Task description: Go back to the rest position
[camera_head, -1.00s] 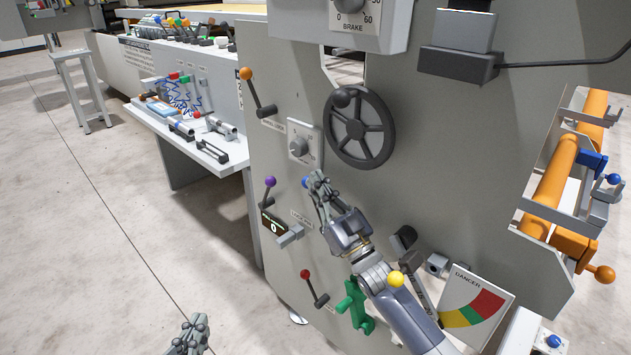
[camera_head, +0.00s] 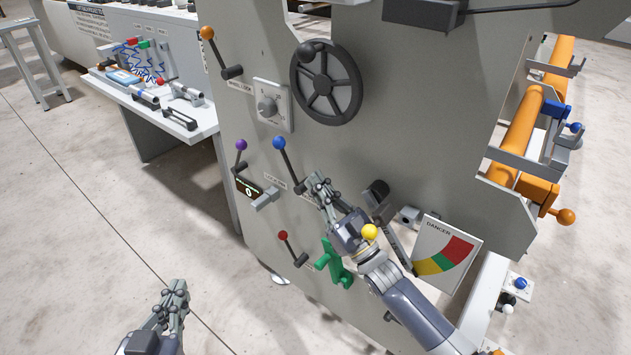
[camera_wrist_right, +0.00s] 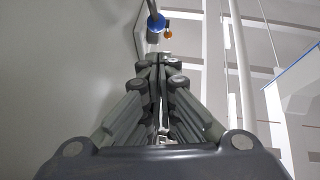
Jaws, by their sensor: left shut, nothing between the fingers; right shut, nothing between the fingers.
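My right gripper (camera_head: 318,187) is shut and empty in front of the grey machine panel (camera_head: 420,150). Its tips are close to the lower part of the blue-knobbed lever (camera_head: 287,165); I cannot tell whether they touch. In the right wrist view the shut fingers (camera_wrist_right: 162,65) point toward a blue knob (camera_wrist_right: 156,22). My left gripper (camera_head: 180,288) is shut and empty over the floor at the lower left, apart from the panel.
The panel carries a black handwheel (camera_head: 326,84), an orange-knobbed lever (camera_head: 219,52), a purple-knobbed lever (camera_head: 241,155), a red-knobbed lever (camera_head: 292,248) and a green handle (camera_head: 336,264). A yellow knob (camera_head: 370,232) is beside my right wrist. Open floor (camera_head: 80,240) lies left.

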